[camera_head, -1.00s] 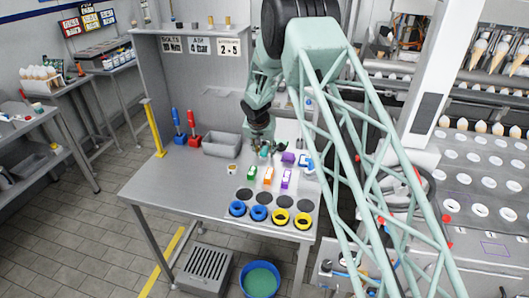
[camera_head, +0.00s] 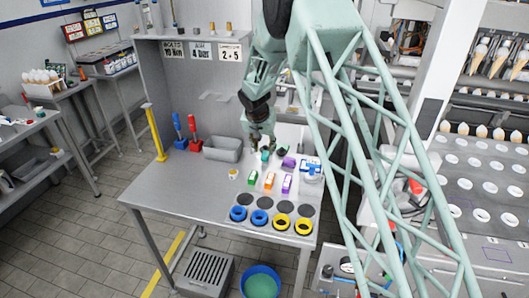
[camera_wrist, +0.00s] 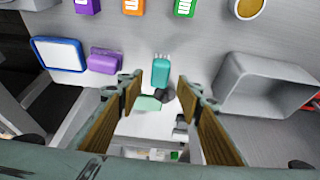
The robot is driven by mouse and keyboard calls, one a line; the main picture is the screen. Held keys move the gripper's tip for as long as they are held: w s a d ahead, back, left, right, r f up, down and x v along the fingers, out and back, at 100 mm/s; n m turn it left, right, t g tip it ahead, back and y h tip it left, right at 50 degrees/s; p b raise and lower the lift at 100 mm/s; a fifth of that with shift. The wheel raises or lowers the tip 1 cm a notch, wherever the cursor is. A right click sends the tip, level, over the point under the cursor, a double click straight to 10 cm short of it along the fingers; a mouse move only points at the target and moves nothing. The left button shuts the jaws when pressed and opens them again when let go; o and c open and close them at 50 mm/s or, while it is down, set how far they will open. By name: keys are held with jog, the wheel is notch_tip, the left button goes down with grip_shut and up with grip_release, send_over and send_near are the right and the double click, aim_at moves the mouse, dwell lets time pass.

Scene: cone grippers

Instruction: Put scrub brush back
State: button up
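I cannot tell for sure which thing is the scrub brush. A teal piece (camera_wrist: 160,72) with short pale prongs lies on the grey table, beside a pale green piece (camera_wrist: 148,103) and a black round part (camera_wrist: 168,95). The teal piece also shows in the head view (camera_head: 265,155). My gripper (camera_wrist: 158,82) is open, with its two brown-padded fingers wide apart. In the wrist view the teal piece appears between the fingertips; nothing is clasped. In the head view my gripper (camera_head: 262,143) hangs near the teal piece; its height above the table is unclear.
A purple block (camera_wrist: 105,62) and a blue-rimmed tray (camera_wrist: 58,55) lie beside the teal piece. A grey bin (camera_wrist: 275,85) stands on the other side. Blue (camera_head: 179,130) and red (camera_head: 194,132) upright handled tools stand at the back left. The table's front left (camera_head: 185,195) is clear.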

jog(key=shift+v, duration=2.5)
